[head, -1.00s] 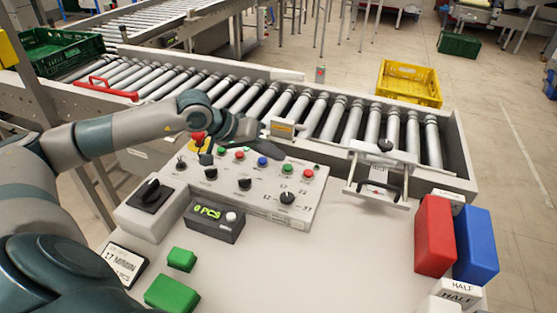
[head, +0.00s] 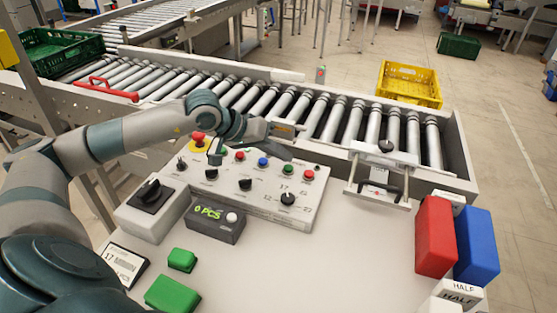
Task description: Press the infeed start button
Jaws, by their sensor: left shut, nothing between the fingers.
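The control panel (head: 262,206) stands on the pale table with a row of small push buttons and black knobs below them. The row shows a red button (head: 240,155), a blue button (head: 263,161), a green button (head: 288,169) and another red button (head: 308,174). Button labels are too small to read. My right gripper is out of view.
A red mushroom button (head: 198,137) sits at the panel's upper left. A rotary switch box (head: 150,196) and a counter display (head: 213,222) stand in front. The roller conveyor (head: 322,118) runs behind. Red (head: 434,236) and blue (head: 477,246) blocks stand right.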

